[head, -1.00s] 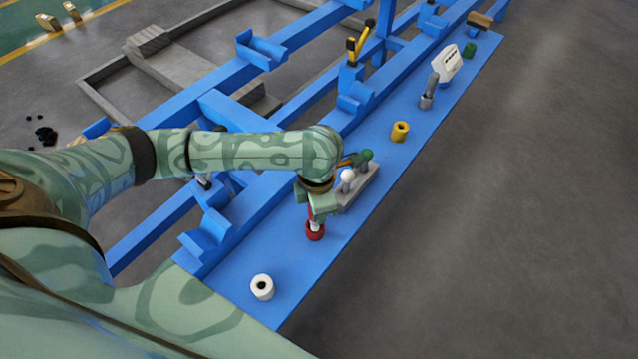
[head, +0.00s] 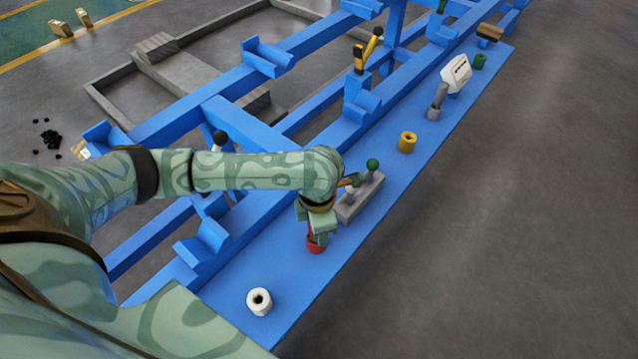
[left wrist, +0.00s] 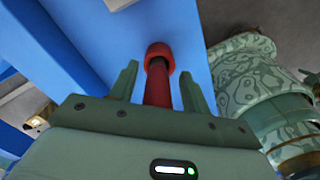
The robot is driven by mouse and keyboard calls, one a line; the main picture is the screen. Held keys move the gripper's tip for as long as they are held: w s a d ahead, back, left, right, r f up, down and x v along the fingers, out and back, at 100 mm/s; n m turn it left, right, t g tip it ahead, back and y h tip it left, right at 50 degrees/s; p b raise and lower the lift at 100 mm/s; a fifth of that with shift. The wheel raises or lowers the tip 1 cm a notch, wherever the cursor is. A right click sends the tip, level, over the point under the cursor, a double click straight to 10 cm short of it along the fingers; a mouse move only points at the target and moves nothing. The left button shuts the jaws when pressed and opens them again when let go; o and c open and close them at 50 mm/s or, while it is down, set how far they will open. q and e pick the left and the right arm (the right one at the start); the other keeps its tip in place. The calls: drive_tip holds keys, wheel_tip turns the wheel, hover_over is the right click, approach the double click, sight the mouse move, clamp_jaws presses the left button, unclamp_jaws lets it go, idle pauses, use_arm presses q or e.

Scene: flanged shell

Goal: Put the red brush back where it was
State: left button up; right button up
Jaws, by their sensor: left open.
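The red brush (left wrist: 157,88) shows in the left wrist view as a red handle running into a red ring-shaped holder (left wrist: 159,52), between my two fingers. In the head view the red holder (head: 315,244) stands on the blue shelf (head: 340,245), and my gripper hides most of the brush. My left gripper (left wrist: 159,72) is open, with one finger on each side of the handle and gaps visible on both sides. It also shows in the head view (head: 317,236), pointing down just above the holder. The brush's far end is hidden in the holder. My right gripper is not in view.
A white holder (head: 259,301) stands nearer on the shelf. Farther along are a yellow holder (head: 408,142), a grey holder (head: 434,112) with a white-headed tool, and a green holder (head: 479,61). Blue frame beams run left.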

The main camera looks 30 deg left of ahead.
use_arm(q)
wheel_tip(320, 180, up, 12)
drive_tip(key=p, duration=0.6)
drive_tip(key=shift+s, duration=0.1)
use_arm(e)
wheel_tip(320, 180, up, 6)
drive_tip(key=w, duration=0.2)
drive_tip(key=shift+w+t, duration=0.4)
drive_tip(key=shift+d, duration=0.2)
